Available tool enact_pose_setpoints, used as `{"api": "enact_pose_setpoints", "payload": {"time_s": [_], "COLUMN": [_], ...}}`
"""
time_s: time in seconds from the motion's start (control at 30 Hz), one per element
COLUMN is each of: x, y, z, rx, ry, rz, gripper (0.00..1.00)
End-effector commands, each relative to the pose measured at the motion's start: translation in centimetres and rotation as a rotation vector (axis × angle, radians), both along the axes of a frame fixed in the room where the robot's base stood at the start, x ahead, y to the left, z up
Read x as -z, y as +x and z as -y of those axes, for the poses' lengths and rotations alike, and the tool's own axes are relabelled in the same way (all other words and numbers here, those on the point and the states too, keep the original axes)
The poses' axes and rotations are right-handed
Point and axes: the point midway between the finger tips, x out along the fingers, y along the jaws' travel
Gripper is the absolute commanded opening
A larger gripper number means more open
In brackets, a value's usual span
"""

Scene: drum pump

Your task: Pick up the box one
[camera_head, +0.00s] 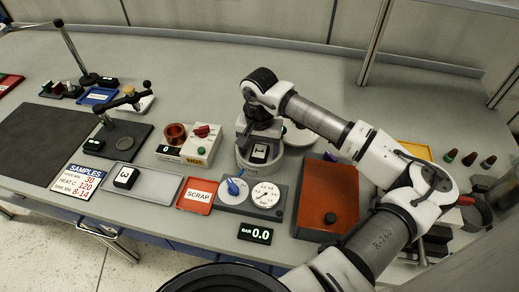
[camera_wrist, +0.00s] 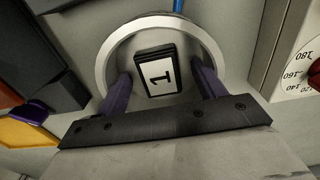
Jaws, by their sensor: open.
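Box one (camera_wrist: 157,72) is a small black block with a white label reading 1. It lies inside a round, pale-rimmed vessel (camera_wrist: 102,62) in the wrist view. In the head view the box (camera_head: 260,151) shows in the grey round vessel (camera_head: 262,167) near the middle of the bench. My gripper (camera_wrist: 161,82) is open, with one purple finger to each side of the box and visible gaps between. In the head view my gripper (camera_head: 259,142) is over the vessel. Whether the fingertips are at the box's height I cannot tell.
A dial panel (camera_head: 233,209) with a blue knob stands just in front of the vessel. A red-brown box (camera_head: 327,198) is to the right, a device with a red knob (camera_head: 190,158) to the left. A box marked 3 (camera_head: 126,177) lies on a grey tray (camera_head: 158,190). A red SCRAP tray (camera_head: 197,208) is nearby.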

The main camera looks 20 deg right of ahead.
Motion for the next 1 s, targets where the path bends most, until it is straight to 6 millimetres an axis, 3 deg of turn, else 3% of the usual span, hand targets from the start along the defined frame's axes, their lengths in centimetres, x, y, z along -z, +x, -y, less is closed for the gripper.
{"api": "enact_pose_setpoints", "payload": {"time_s": [0.23, 0.6, 1.0], "x": [0.16, 0.11, -0.75], "y": [0.01, 0.02, 0.06], "z": [0.03, 0.03, 0.09], "rx": [0.0, 0.0, 0.0], "ry": [-0.001, -0.001, -0.003], "rz": [0.0, 0.0, 0.001], "gripper": [0.66, 0.2, 0.2]}}
